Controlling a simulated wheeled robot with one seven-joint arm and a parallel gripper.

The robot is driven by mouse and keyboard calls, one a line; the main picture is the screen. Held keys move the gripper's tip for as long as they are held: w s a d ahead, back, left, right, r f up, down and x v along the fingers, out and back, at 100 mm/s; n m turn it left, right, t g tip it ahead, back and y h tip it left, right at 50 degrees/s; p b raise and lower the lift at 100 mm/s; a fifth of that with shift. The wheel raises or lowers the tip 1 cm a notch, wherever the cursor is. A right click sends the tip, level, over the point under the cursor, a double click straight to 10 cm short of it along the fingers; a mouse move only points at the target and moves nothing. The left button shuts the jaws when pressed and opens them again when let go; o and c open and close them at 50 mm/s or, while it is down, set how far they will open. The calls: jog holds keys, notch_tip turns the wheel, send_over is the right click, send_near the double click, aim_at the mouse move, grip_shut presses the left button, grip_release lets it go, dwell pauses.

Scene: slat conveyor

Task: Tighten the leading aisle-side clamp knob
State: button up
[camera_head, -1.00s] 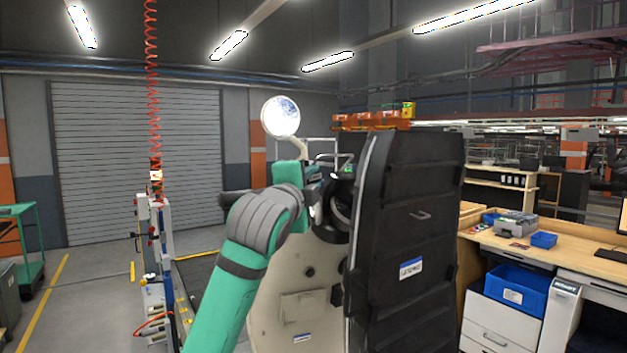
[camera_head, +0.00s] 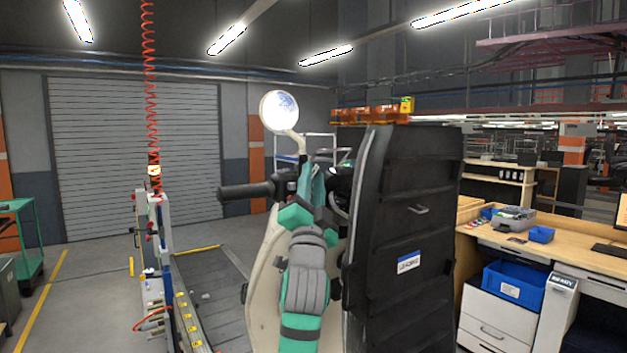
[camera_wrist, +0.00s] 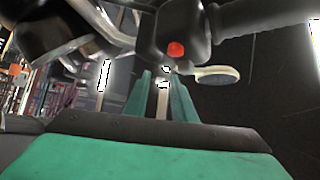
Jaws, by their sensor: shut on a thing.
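A cream scooter (camera_head: 262,265) stands on the slat conveyor (camera_head: 215,285), with its black handlebar grip (camera_head: 245,191) pointing left. My gripper (camera_head: 318,178) is up at the handlebar, beside the cream mirror stem (camera_head: 301,146), partly hidden behind my own wrist. In the wrist view my two green fingers (camera_wrist: 163,95) are close together around a thin pale strip (camera_wrist: 162,104); I cannot tell what part it is. The switch housing with a red button (camera_wrist: 176,49) is just past the fingertips. I cannot make out the clamp knob in either view.
A tall black panelled case (camera_head: 405,240) stands close on the right of the scooter. The round mirror (camera_head: 279,111) rises above the handlebar. A post with a red coiled hose (camera_head: 149,80) is at left. A wooden workbench (camera_head: 560,255) with blue bins is at right.

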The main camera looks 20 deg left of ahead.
jog(key=shift+a+n+y, duration=0.1)
jog(key=shift+n+y, duration=0.3)
jog(key=shift+n, duration=0.2)
jog(key=o, duration=1.1)
jog(key=shift+c, duration=0.2)
jog(key=shift+f, duration=0.1)
jog(key=v, duration=1)
jog(key=shift+s+f, duration=0.2)
jog(key=shift+s, duration=0.05)
